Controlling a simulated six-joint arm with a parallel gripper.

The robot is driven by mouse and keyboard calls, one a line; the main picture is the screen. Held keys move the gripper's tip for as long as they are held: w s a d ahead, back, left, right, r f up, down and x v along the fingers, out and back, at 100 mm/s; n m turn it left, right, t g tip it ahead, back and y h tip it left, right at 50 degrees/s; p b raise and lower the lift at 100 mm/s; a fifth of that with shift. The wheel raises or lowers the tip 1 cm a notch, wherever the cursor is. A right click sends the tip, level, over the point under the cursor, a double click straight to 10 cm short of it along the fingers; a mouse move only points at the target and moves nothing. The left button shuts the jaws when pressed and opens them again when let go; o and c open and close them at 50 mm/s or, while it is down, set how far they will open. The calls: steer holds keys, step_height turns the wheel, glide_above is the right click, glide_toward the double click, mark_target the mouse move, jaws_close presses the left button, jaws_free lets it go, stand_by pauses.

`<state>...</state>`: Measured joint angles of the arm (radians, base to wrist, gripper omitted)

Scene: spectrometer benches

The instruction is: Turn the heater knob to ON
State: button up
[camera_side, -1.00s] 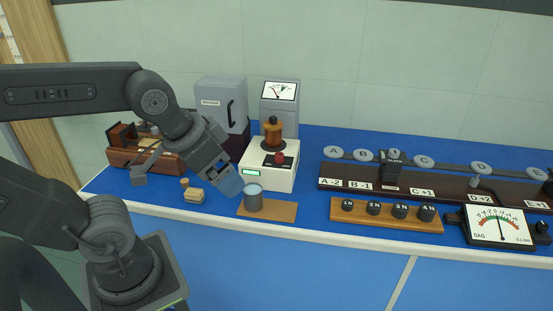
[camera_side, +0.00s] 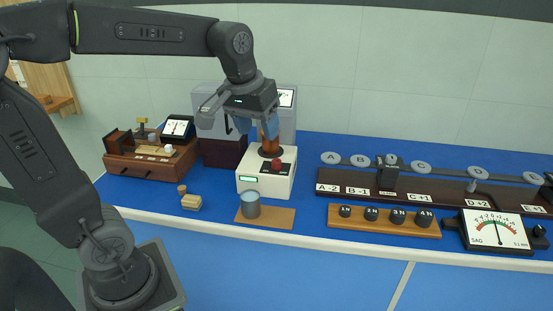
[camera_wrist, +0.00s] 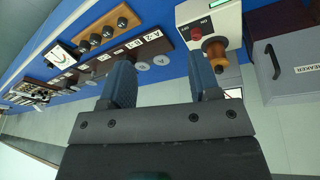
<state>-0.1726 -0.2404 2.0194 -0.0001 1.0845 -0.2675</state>
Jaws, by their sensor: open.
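The white heater box (camera_side: 266,186) stands on the blue bench with a green display on its front. Its red knob (camera_side: 276,165) sits on the top, toward the front; it also shows in the wrist view (camera_wrist: 197,34) beside small lettering that looks like ON. Which way the knob points is too small to tell. A copper-brown cylinder (camera_side: 271,145) rises behind the knob. My gripper (camera_side: 268,131) is above the box, with its blue fingers at the cylinder's upper part; I cannot tell if they touch. In the wrist view my gripper (camera_wrist: 162,75) is open, with nothing between the fingers.
A grey metal cup (camera_side: 250,205) stands on a wooden board in front of the box. A grey cabinet is behind it. A dark rail (camera_side: 430,190) with lettered discs, a weight rack (camera_side: 385,229) and a dial meter (camera_side: 495,231) fill the right side. A brown instrument (camera_side: 150,160) is left.

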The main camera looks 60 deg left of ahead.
steer(key=w+a+f+n+g, duration=0.2)
steer(key=w+a+n, duration=0.2)
steer(key=w+a, duration=0.4)
steer(key=n+g, duration=0.1)
steer(key=n, duration=0.2)
glide_above(276, 161)
step_height(276, 161, down, 4)
steer(key=shift+h, duration=0.3)
step_height(276, 161, down, 14)
steer(key=shift+w+r, duration=0.1)
steer(key=shift+r, duration=0.15)
steer(key=shift+c, duration=0.4)
steer(key=c, duration=0.9)
steer(key=shift+o, duration=0.2)
steer(key=shift+m, duration=0.3)
